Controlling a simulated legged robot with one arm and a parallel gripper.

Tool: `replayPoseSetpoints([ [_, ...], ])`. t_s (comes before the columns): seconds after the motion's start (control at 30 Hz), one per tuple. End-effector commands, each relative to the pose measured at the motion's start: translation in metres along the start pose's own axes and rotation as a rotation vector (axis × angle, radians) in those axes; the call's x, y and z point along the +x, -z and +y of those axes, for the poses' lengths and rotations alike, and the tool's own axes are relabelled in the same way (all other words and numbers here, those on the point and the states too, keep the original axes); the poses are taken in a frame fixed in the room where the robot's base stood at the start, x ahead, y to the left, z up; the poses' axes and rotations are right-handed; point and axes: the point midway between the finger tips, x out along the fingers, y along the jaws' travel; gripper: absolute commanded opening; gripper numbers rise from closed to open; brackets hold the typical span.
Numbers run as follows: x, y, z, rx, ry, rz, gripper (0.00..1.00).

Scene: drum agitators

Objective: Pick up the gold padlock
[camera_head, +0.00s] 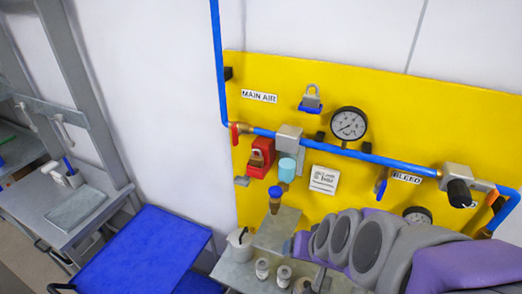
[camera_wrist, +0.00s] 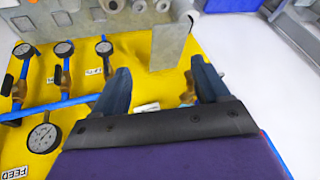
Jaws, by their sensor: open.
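I cannot make out a gold padlock for certain in either view. A small gold-brown piece (camera_wrist: 187,90) shows beside the right finger in the wrist view, partly hidden by it; I cannot tell what it is. A padlock with a silver upper part and blue lower part (camera_head: 311,101) hangs on the yellow panel (camera_head: 400,97) in the head view. A red lock-like piece (camera_head: 260,158) is at the left of the pipe. My gripper (camera_wrist: 160,70) is open, its fingers wide apart over the panel, with nothing clearly held between them.
A blue pipe (camera_head: 400,165) crosses the panel with gauges (camera_head: 349,123) and valves. A grey shelf (camera_head: 236,272) with small jars (camera_head: 262,268) lies below it. A blue-topped cart (camera_head: 150,255) stands left of the shelf. A flat grey plate (camera_wrist: 157,45) stands just beyond my fingers.

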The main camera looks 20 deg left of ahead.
Motion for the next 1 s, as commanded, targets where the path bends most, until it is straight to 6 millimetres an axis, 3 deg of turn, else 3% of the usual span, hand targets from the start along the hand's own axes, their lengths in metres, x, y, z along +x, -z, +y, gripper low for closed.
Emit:
replayPoseSetpoints([
  [0.03, 0.014, 0.015, -0.02, -0.016, 0.017, 0.051, 0.74],
  [0.2, 0.046, 0.072, -0.076, -0.026, 0.039, 0.294, 0.74],
  [0.4, 0.068, 0.111, -0.125, -0.028, -0.015, 0.572, 0.74],
  [0.63, 0.063, 0.121, -0.155, -0.048, -0.148, 0.872, 0.74],
  [0.8, 0.047, 0.112, -0.166, -0.073, -0.251, 1.046, 0.74],
  [1.0, 0.038, 0.105, -0.172, -0.091, -0.316, 1.137, 0.74],
])
